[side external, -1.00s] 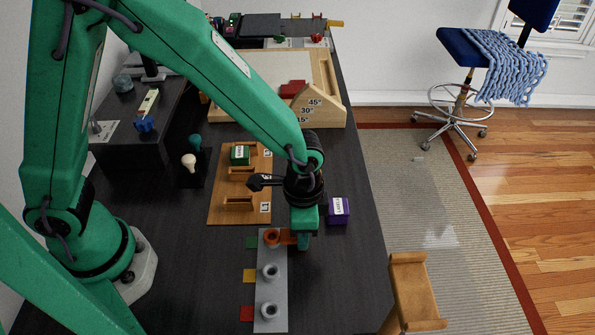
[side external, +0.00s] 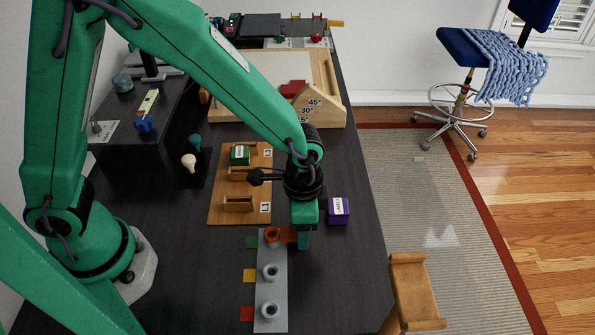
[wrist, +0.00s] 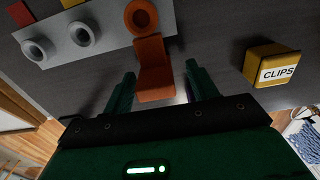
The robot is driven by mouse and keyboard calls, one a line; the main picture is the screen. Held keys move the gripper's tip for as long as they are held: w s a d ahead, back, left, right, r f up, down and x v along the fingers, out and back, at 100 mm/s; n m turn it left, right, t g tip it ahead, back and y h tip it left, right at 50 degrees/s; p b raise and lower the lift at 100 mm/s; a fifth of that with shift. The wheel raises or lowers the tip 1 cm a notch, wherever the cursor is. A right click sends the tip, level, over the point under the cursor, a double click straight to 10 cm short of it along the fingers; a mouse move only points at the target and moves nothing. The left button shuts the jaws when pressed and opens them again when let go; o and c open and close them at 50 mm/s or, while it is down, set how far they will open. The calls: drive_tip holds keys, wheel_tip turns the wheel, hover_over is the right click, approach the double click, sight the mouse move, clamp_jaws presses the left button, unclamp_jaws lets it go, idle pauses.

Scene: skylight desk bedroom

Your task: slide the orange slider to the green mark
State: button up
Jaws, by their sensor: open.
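The orange slider (side external: 272,234) is a ring with a flat handle at the far end of a grey plate (side external: 262,292). It is level with, or slightly beyond, the green mark (side external: 252,242), which lies beside the plate's left edge. In the wrist view the slider's handle (wrist: 153,70) reaches between the two fingers of my gripper (wrist: 160,72). The fingers are open, with gaps on both sides of the handle. In the side view my gripper (side external: 303,238) points down just right of the plate. The green mark is out of the wrist view.
Two grey rings stand on the plate, beside a yellow mark (side external: 249,275) and a red mark (side external: 247,313). A purple box (side external: 338,210) is right of my gripper. The wrist view shows a yellow CLIPS box (wrist: 272,64). A wooden rack (side external: 222,206) stands behind the plate.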

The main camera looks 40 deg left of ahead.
drive_tip(key=shift+r, duration=3.75)
drive_tip(key=shift+w+a+r, duration=0.1)
drive_tip(key=shift+a+r, duration=0.35)
drive_tip(key=shift+r, duration=0.05)
drive_tip(key=s+a+r+n+t, duration=0.2)
drive_tip(key=s+a+r+n, duration=0.2)
drive_tip(key=a, duration=0.6)
drive_tip(key=s+a+r+n+t, duration=0.3)
drive_tip(key=s+a+r+n, duration=0.2)
drive_tip(key=a+r, duration=0.4)
drive_tip(key=shift+s+a+r+t, duration=0.2)
drive_tip(key=shift+s+a+t, duration=0.15)
drive_tip(key=shift+a, duration=0.35)
